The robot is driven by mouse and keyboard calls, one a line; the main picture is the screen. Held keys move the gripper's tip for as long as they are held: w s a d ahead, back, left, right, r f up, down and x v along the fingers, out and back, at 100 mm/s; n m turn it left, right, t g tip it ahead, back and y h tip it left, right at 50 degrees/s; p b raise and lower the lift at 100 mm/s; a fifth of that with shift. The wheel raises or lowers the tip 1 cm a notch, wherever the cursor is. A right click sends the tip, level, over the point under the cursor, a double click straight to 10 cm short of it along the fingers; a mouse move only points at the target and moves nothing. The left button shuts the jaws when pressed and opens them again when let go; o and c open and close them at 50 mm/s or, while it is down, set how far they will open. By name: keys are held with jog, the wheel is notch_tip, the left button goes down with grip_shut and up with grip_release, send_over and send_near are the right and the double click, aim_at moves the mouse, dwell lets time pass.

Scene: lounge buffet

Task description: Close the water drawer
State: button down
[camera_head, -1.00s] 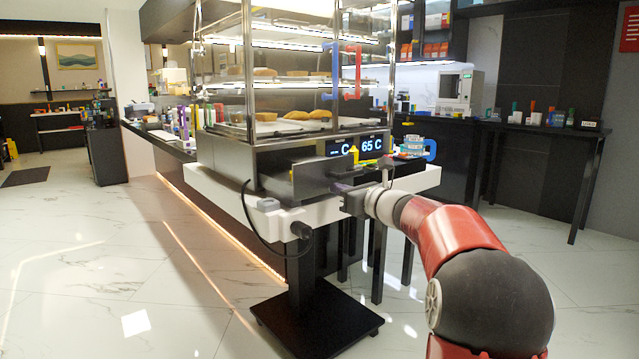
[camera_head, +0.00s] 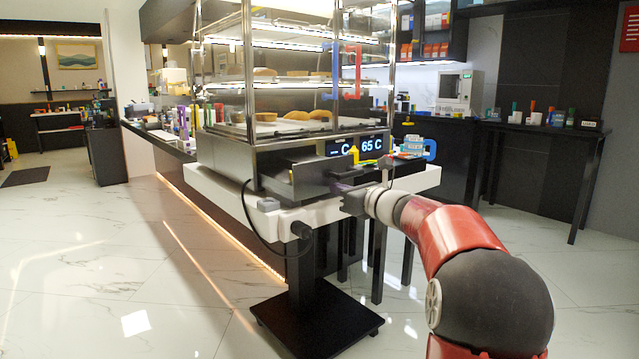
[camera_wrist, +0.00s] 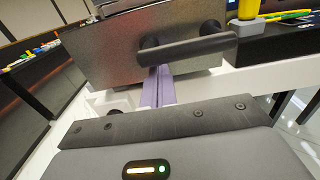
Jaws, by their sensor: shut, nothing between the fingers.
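The water drawer (camera_head: 312,182) is a grey metal drawer low in the base of the glass food warmer (camera_head: 222,150). It sticks out from the base in the head view. Its flat front (camera_wrist: 115,50) fills the upper middle of the wrist view, with a dark bar handle (camera_wrist: 190,47) across it. My gripper (camera_head: 346,190) is close to the drawer front, at its right lower side in the head view. In the wrist view its purple fingers (camera_wrist: 157,88) are together, pointing at the front below the handle. Whether the fingertips touch the front is hard to tell.
The warmer stands on a white counter (camera_head: 415,178) with a dark pedestal below. A yellow bottle (camera_wrist: 248,10) and small items sit right of the drawer. The tiled floor in front is open.

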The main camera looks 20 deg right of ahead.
jog(key=shift+w+a, duration=0.15)
jog(key=shift+w, duration=0.3)
jog(key=shift+w+a+p, duration=0.2)
jog(key=shift+w+p, duration=0.1)
jog(key=shift+w, duration=0.3)
dwell(0.4)
jog(key=shift+p+x, duration=1.8)
jog(key=shift+x, duration=3.85)
jog(key=shift+w+a, duration=0.1)
